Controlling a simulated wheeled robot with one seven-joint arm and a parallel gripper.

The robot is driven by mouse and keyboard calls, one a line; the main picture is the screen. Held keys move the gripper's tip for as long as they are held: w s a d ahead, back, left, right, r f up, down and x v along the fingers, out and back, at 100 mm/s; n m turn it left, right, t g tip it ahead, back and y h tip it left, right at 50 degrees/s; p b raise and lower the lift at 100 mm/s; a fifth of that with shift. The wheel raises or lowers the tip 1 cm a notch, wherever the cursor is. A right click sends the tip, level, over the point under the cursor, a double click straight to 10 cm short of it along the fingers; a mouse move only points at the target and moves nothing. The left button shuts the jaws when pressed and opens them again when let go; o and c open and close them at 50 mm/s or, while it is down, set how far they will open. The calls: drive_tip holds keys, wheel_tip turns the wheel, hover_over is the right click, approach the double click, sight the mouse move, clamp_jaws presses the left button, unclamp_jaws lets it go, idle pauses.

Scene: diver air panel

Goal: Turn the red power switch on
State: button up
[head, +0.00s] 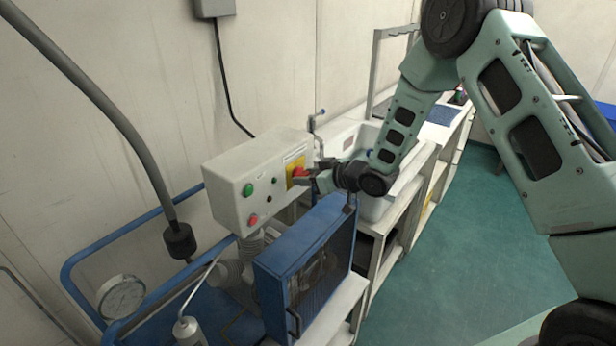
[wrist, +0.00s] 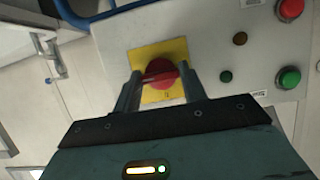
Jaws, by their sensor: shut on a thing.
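The red power switch (wrist: 161,73) is a round red knob with a raised bar, on a yellow plate (wrist: 148,51) on the face of a white control box (head: 228,178). In the head view the red switch (head: 298,172) shows only partly, behind my gripper (head: 306,178). In the wrist view my gripper (wrist: 160,85) has one finger on each side of the red knob and is shut on it. The bar of the knob lies roughly across the picture, between the fingers. Small marks on the yellow plate are too small to read.
The box also bears a green button (wrist: 288,78), a red button (wrist: 290,9) and small dark lamps (wrist: 226,76). A blue-framed unit (head: 308,265) stands below the box, and a white sink (head: 345,140) is behind my gripper. Green floor (head: 450,260) is clear at right.

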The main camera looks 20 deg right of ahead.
drive_tip(key=o, duration=1)
drive_tip(key=b+v, duration=0.4)
drive_tip(key=v, duration=1.3)
drive_tip(key=shift+s+d, duration=0.2)
drive_tip(key=shift+d, duration=0.05)
